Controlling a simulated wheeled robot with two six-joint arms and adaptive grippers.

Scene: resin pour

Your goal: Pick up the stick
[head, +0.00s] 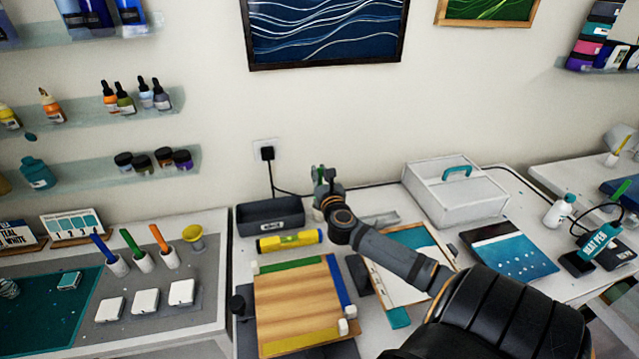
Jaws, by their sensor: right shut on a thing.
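My right gripper (325,190) reaches in from the lower right and is over the back of the middle table, by the dark grey tray. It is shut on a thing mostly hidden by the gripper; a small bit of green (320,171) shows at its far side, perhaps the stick. Other sticks stand in small white cups on the left table: a blue one (101,246), a green one (130,241) and an orange one (158,238). My left gripper is not in view.
The dark grey tray (262,221) and a yellow level (288,241) lie behind a framed wooden board (293,297). A white box with a teal handle (440,206) stands to the right. A black cable (273,175) hangs from the wall socket near my gripper.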

